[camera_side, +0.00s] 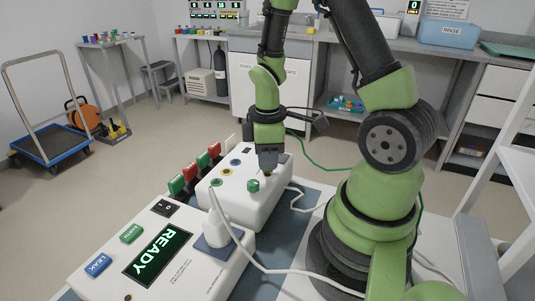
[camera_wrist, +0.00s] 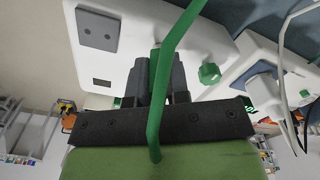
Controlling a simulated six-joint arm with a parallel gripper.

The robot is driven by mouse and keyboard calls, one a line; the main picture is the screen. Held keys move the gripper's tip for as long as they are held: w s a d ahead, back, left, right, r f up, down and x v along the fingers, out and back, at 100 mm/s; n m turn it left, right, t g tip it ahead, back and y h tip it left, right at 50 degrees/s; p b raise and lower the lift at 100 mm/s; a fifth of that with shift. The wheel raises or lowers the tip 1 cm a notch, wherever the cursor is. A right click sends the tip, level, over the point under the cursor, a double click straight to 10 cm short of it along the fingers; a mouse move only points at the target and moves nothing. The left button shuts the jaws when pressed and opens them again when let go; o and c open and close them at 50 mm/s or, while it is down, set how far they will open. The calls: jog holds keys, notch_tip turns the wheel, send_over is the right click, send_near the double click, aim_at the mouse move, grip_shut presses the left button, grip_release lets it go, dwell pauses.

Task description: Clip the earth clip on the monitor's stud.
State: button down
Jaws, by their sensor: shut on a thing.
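My gripper (camera_side: 268,166) points down just above the top of a white box (camera_side: 228,196), near its far right end and beyond a green knob (camera_side: 253,186). In the wrist view my gripper (camera_wrist: 160,75) has its dark fingers close together, shut on the earth clip, which is mostly hidden between them. The clip's green lead (camera_wrist: 178,35) passes in front of the fingers; it also shows in the side view (camera_side: 318,165), looping to the right. I cannot make out the stud, or whether the clip touches it; the fingers and lead cover that spot.
A white tester (camera_side: 195,265) with a lit READY display (camera_side: 158,254) stands in front. Red and green plugs (camera_side: 201,163) line the box's left side.

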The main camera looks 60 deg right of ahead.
dwell(0.3)
jog(key=c, duration=1)
grip_release()
notch_tip(320, 180, up, 9)
jog(key=shift+a+r, duration=0.15)
jog(key=shift+r, duration=0.5)
jog(key=s+a+r+m+t, duration=0.2)
jog(key=a+r+m, duration=0.1)
jog(key=s+a+r+m+t+y, duration=0.1)
jog(key=s+a+r+m+t, duration=0.1)
jog(key=a+r+m, duration=0.1)
jog(key=s+a+r+m+t+y, duration=0.1)
jog(key=s+a+r+m+t, duration=0.2)
jog(key=a+r+m, duration=0.1)
jog(key=shift+a+r, duration=0.4)
jog(key=shift+a, duration=0.1)
